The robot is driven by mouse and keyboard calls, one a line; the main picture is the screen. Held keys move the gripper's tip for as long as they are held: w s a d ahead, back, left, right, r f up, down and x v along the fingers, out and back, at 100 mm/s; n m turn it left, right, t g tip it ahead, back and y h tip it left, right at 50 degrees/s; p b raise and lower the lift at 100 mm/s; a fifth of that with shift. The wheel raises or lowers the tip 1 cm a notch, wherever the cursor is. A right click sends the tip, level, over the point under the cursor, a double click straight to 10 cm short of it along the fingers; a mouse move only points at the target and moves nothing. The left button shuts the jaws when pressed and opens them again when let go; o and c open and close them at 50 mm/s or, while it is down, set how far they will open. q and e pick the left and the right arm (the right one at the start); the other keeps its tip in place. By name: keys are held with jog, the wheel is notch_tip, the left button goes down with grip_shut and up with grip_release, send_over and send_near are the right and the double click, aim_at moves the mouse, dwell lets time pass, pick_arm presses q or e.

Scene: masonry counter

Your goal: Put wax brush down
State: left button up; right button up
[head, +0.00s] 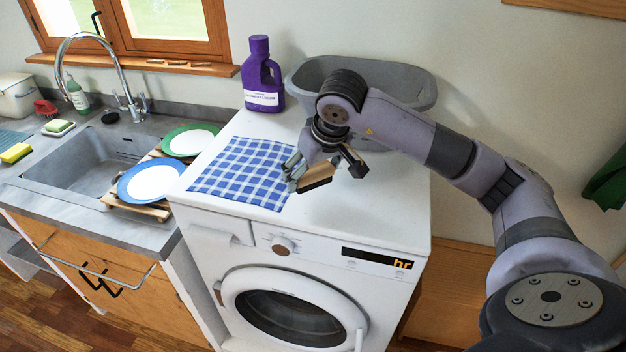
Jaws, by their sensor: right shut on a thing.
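The wax brush (317,177) has a tan wooden body and a dark edge along its lower side. My right gripper (320,169) is shut on the brush and holds it over the top of the white washing machine (360,222), just right of the blue checked cloth (243,170). The fingers hide part of the brush. I cannot tell whether the brush touches the machine's top. My left gripper is not in view.
A purple detergent bottle (261,76) and a grey basin (303,76) stand at the back of the machine. The machine's front right top is clear. Left are plates on a wooden rack (158,211) and a sink (85,165).

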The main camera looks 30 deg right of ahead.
aim_at(312, 184)
jog(key=f, duration=0.3)
jog(key=shift+w+f+p, duration=0.2)
jog(key=shift+p, duration=0.1)
jog(key=shift+s, duration=0.1)
jog(key=shift+f, duration=0.15)
jog(key=o, duration=1.1)
